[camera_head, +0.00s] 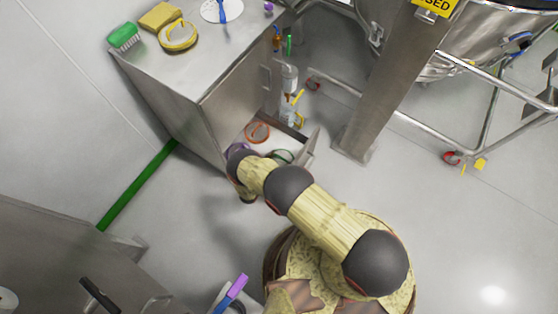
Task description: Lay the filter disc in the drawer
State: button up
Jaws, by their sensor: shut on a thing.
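The open drawer (309,147) juts from the low part of the steel cabinet, close to the floor. I cannot tell whether any of these is the filter disc, and no other disc shows clearly at the drawer. My arm reaches to the drawer's near left side, and its wrist bends down there. My gripper's fingers and anything between them are hidden behind the arm.
The cabinet top (205,60) holds a green brush (124,37), a sponge (160,17), a yellow tape roll (178,36) and a white disc (222,9) with a blue tool. Bottles (289,78) stand behind the drawer. A steel post (385,85) and wheeled frame stand right.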

jog(key=shift+f, duration=0.4)
jog(key=o, duration=1.1)
jog(key=shift+o, duration=0.4)
jog(key=shift+s, duration=0.1)
jog(key=shift+r, duration=0.25)
jog(key=p+v, duration=0.3)
jog(key=v, duration=0.9)
jog(key=shift+r, duration=0.3)
